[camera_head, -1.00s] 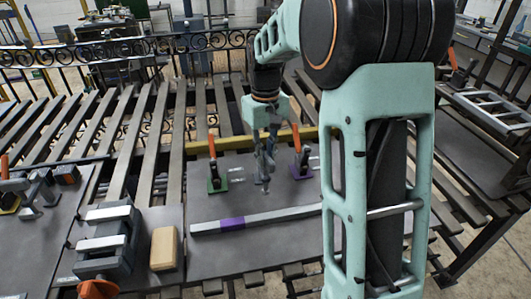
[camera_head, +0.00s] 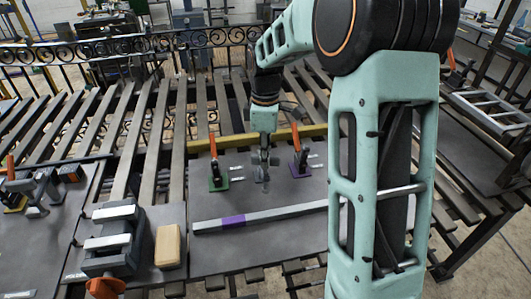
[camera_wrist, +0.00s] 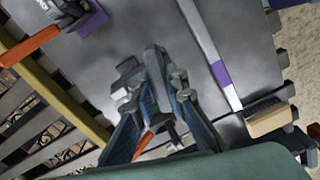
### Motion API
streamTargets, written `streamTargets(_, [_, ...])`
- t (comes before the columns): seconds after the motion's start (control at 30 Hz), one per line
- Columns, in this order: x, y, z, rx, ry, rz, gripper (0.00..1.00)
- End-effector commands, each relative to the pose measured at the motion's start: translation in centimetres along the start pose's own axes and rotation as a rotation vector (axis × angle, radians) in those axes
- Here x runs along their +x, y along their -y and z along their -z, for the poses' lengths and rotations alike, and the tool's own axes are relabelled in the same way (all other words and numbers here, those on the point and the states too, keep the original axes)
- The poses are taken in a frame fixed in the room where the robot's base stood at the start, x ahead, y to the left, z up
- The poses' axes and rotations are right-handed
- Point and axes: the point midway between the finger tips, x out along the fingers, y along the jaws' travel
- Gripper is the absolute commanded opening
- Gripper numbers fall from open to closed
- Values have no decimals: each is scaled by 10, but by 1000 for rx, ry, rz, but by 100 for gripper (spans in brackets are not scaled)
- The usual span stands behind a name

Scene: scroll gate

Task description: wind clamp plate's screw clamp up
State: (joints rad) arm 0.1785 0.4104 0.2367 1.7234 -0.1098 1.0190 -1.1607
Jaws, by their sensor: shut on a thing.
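The clamp plate (camera_head: 285,235) is a dark grey sheet on the slatted bench. Its screw clamp (camera_head: 263,182) is a small grey metal part standing between two toggle clamps, mostly hidden by my gripper. My gripper (camera_head: 264,160) points down from above and is shut on the screw clamp's upper part. In the wrist view the screw clamp (camera_wrist: 154,62) shows as grey metal at and beyond the blue-grey fingers of my gripper (camera_wrist: 160,88). The exact contact and the height of the screw are too small to tell.
A green-based toggle clamp (camera_head: 216,180) stands left, a purple-based one (camera_head: 300,162) right, both with orange handles. A grey bar with a purple band (camera_head: 260,217) lies in front. A yellow bar (camera_head: 235,141) runs behind. A tan block (camera_head: 168,246) and a grey vise (camera_head: 112,240) are at left.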

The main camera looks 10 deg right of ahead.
Motion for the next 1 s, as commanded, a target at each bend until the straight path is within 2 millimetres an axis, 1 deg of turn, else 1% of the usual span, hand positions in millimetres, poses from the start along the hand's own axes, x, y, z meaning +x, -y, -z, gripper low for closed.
streamTargets(0.2, [0, 2, 0, -207, 1, 5, 0])
streamTargets(0.5, [1, 2, -1, -455, 0, 8, 0])
streamTargets(0.73, [2, 2, -1, -584, 0, 9, 0])
streamTargets(1.0, [3, 3, -1, -654, -1, 10, 0])
